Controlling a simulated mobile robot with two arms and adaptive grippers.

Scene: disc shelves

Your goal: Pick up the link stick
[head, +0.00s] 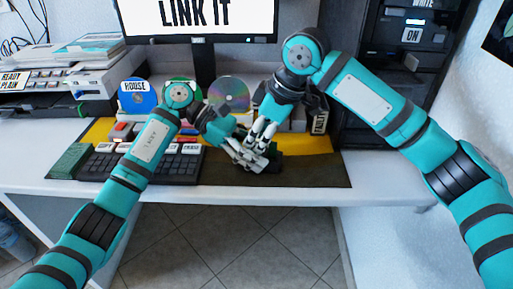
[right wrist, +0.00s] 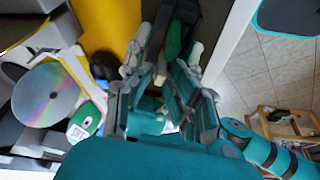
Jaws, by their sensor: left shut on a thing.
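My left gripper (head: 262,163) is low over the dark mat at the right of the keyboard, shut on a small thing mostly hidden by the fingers. A small pale piece (right wrist: 160,74) shows among the fingers in the right wrist view; I cannot tell for certain that it is the link stick. My right gripper (head: 256,143) points down from above, its fingers apart, crossing or very close to the left fingers. A dark thing with a green face (right wrist: 178,33) lies just beyond the fingers in the right wrist view.
The keyboard (head: 165,167) lies left of the grippers on the desk mat (head: 320,172). A shiny disc (head: 231,93) and a blue disc marked HOUSE (head: 135,98) stand behind. The monitor (head: 200,17) and dark tower (head: 388,75) rise at the back. The desk's front edge is close.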

